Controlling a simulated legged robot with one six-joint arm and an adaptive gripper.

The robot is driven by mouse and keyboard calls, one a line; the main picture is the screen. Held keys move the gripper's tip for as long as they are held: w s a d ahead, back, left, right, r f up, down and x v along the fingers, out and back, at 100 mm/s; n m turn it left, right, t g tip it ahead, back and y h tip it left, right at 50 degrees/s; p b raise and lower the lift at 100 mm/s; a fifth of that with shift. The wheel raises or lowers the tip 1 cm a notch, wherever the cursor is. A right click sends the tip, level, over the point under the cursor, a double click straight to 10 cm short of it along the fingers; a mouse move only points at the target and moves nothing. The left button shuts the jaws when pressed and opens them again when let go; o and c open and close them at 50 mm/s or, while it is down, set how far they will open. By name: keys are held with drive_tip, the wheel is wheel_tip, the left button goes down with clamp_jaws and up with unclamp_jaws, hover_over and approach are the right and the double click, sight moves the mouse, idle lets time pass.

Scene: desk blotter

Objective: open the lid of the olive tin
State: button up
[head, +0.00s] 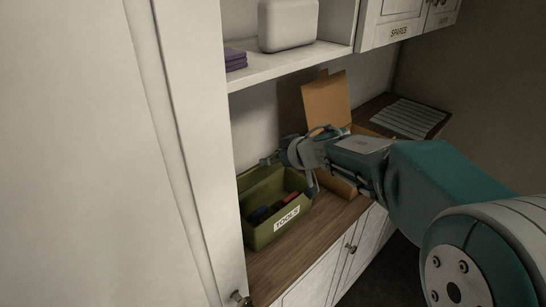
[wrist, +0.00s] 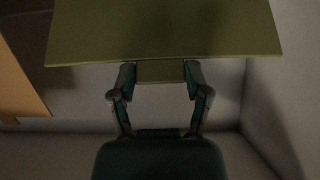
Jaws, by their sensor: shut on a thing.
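The olive tin (head: 262,234) stands on the wooden counter and carries a label reading TOOLS. Its lid (head: 262,180) is raised at the back, and the inside shows, with dark blue and red items in it. In the wrist view the lid (wrist: 160,35) spans the top as a broad olive panel. My gripper (wrist: 160,72) is shut on the small tab at the lid's edge, one finger on each side. In the head view my gripper (head: 272,160) is at the raised lid, and its fingertips are small and partly hidden.
An open cardboard box (head: 327,98) stands right behind my arm. A shelf (head: 290,67) above the tin holds a pale rounded container (head: 288,24) and purple folded items (head: 235,60). A lined pad (head: 410,117) lies at the far right. A white panel stands close at left.

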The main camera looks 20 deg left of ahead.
drive_tip(key=o, duration=1.3)
drive_tip(key=shift+o, duration=0.2)
drive_tip(key=shift+d, duration=0.1)
drive_tip(key=v, duration=1.1)
drive_tip(key=shift+s+d+r, duration=0.15)
drive_tip(key=shift+s+d, duration=0.05)
drive_tip(key=shift+d, duration=0.05)
